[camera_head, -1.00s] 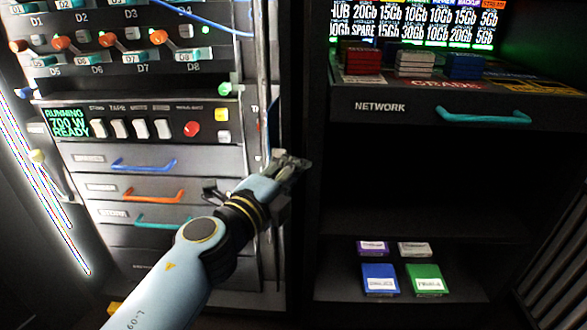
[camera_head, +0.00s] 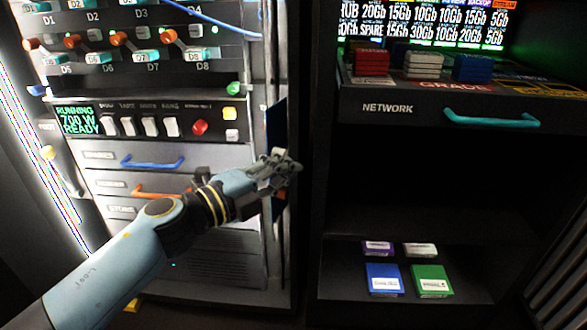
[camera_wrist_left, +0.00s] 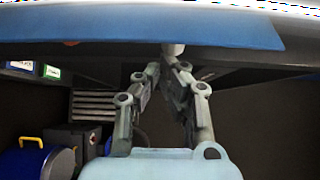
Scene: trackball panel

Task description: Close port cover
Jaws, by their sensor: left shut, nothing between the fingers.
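A thin dark blue panel (camera_head: 277,124), seen nearly edge-on, stands at the right edge of the grey machine front; it may be the port cover, but I cannot tell for sure. My left gripper (camera_head: 288,166) is in front of it and hides its middle. In the left wrist view a wide blue panel (camera_wrist_left: 140,32) spans the top, just beyond the shut fingertips (camera_wrist_left: 172,66). The fingers hold nothing; whether they touch the panel I cannot tell. An orange patch (camera_head: 281,193) shows below the gripper. My right gripper is not in view.
The grey machine front has drawers with a blue handle (camera_head: 153,162) and an orange handle (camera_head: 160,191). To the right stands a dark cabinet with a teal-handled NETWORK drawer (camera_head: 388,108). Its lower shelf holds a blue cartridge (camera_head: 383,279) and a green cartridge (camera_head: 430,280).

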